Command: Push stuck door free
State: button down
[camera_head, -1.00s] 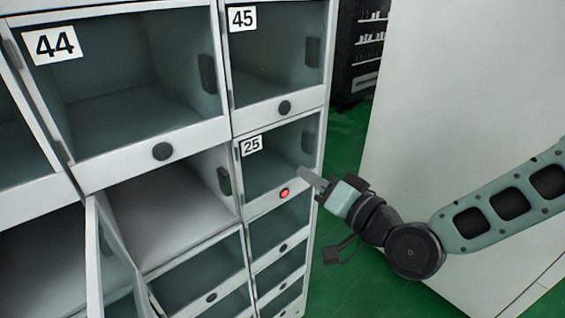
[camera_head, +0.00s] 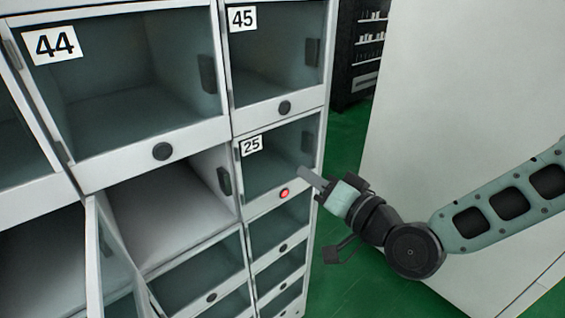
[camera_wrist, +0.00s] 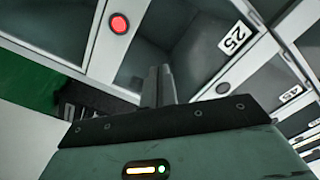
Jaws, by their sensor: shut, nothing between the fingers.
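The door of locker 25 (camera_head: 272,160) is a glass panel in a white frame and looks closed. A lit red button (camera_head: 284,193) sits on its lower rail; it also shows at the upper left of the wrist view (camera_wrist: 120,23). My gripper (camera_head: 303,172) is shut and empty, with its fingertips in front of the right part of door 25, above and right of the red button. In the wrist view my fingers (camera_wrist: 158,82) are together and point at the pane. I cannot tell whether they touch it.
Closed doors 44 (camera_head: 125,85) and 45 (camera_head: 275,55) are above, with dark buttons. Left of door 25 is an open compartment (camera_head: 165,205), its door (camera_head: 112,265) swung out at lower left. Green floor (camera_head: 345,270) and a white wall (camera_head: 460,90) lie to the right.

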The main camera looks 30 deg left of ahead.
jog(key=shift+x, duration=1.55)
jog(key=p, duration=0.2)
send_near(290, 163)
jog(key=v, duration=0.9)
jog(key=p+v, duration=0.9)
jog(key=p, duration=0.3)
jog(key=shift+s+d, duration=0.2)
jog(key=shift+d, duration=0.15)
jog(key=shift+f, duration=0.1)
dwell(0.5)
